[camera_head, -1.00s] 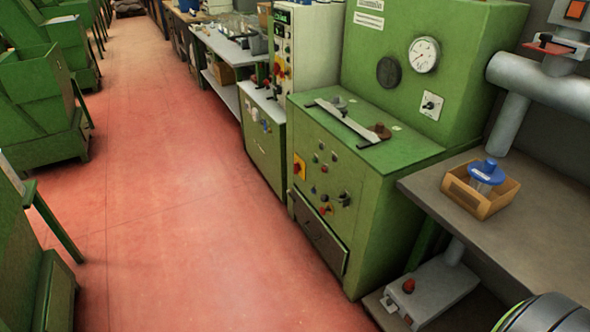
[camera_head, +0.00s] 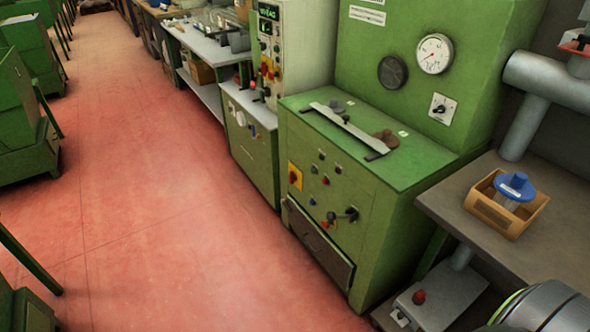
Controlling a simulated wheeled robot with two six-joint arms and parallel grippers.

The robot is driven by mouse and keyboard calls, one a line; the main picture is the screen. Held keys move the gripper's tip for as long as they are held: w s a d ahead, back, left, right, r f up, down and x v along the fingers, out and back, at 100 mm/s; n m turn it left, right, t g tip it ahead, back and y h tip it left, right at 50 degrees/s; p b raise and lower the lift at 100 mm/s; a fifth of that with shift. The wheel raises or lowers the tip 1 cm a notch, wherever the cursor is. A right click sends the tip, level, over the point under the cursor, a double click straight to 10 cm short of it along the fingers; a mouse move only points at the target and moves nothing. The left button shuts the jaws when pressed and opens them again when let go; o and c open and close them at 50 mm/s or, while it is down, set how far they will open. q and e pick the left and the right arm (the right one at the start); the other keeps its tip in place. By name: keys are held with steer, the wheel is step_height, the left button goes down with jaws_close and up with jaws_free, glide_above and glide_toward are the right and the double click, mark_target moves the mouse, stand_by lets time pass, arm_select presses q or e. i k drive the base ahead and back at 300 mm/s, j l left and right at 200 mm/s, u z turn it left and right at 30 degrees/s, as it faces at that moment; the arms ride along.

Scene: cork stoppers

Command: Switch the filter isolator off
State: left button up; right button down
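No label naming the filter isolator is readable, so I cannot tell which switch it is. A red rotary switch on a yellow plate (camera_head: 295,177) sits on the front of the green machine (camera_head: 415,195). A dark rotary switch on a white plate (camera_head: 441,108) is on its upright back panel, below a round gauge (camera_head: 434,54). A smaller red-and-yellow switch (camera_head: 267,68) shows on the pale control cabinet (camera_head: 303,45) behind. Their handle positions are too small to read surely. Neither gripper is in view; a grey rounded part at the lower right seems to be my arm.
A grey bench (camera_head: 550,225) at the right holds a cardboard box (camera_head: 492,212) with a blue-topped object (camera_head: 515,184). A grey box with a red button (camera_head: 437,300) sits low beneath it. Green machines (camera_head: 20,125) line the left. The red floor (camera_head: 160,200) between is clear.

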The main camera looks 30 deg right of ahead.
mark_target(293, 176)
steer(key=i+j+z, duration=0.15)
steer(key=i, duration=0.35)
steer(key=i+j+z, duration=0.15)
steer(key=i, duration=0.3)
steer(key=i+j+z, duration=0.15)
steer(key=i, duration=0.35)
steer(key=i+j+z, duration=0.15)
steer(key=i+j, duration=0.15)
steer(key=i, duration=0.15)
